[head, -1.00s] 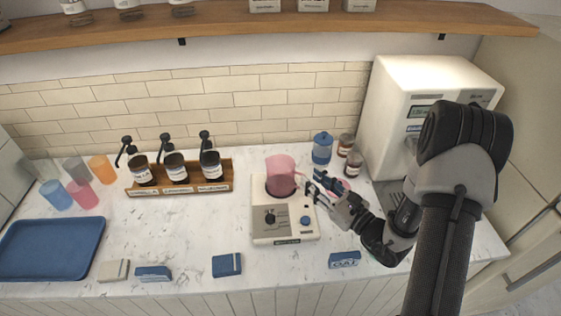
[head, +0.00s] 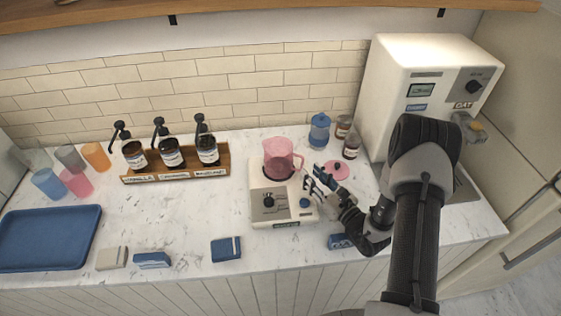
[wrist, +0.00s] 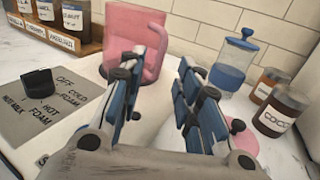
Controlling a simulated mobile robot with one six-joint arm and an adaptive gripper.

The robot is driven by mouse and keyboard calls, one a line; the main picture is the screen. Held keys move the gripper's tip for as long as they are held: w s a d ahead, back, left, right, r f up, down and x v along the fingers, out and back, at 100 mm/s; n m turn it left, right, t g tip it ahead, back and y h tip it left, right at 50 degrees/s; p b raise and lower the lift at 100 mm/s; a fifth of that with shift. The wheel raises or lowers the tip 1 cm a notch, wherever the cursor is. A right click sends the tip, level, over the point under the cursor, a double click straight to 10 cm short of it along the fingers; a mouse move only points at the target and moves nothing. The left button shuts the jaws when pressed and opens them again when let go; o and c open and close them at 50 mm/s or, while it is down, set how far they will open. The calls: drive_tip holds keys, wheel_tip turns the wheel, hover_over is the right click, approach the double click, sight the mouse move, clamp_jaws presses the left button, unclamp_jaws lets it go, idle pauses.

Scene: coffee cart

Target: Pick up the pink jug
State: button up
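The pink jug (head: 277,158) stands upright on the white frother base (head: 268,207), its handle turned to the right. In the wrist view the jug (wrist: 134,36) is just beyond my fingers, with its handle close to the left finger. My gripper (head: 317,178) is to the right of the jug, near the handle. In the wrist view my gripper (wrist: 160,75) is open with a clear gap between its blue-padded fingers, and nothing is held. Whether the left finger touches the handle cannot be told.
A pink lid (head: 336,170) lies right of my gripper. A blue-lidded canister (head: 319,131) and brown jars (head: 351,147) stand behind it. The white coffee machine (head: 420,75) is at right. Syrup bottles (head: 171,152) stand in a wooden rack at left.

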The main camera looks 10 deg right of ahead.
sight(284, 160)
drive_tip(key=x, duration=0.4)
drive_tip(key=shift+w+a, duration=0.15)
drive_tip(key=shift+c, duration=0.3)
clamp_jaws()
drive_tip(key=shift+r, duration=0.1)
idle(0.3)
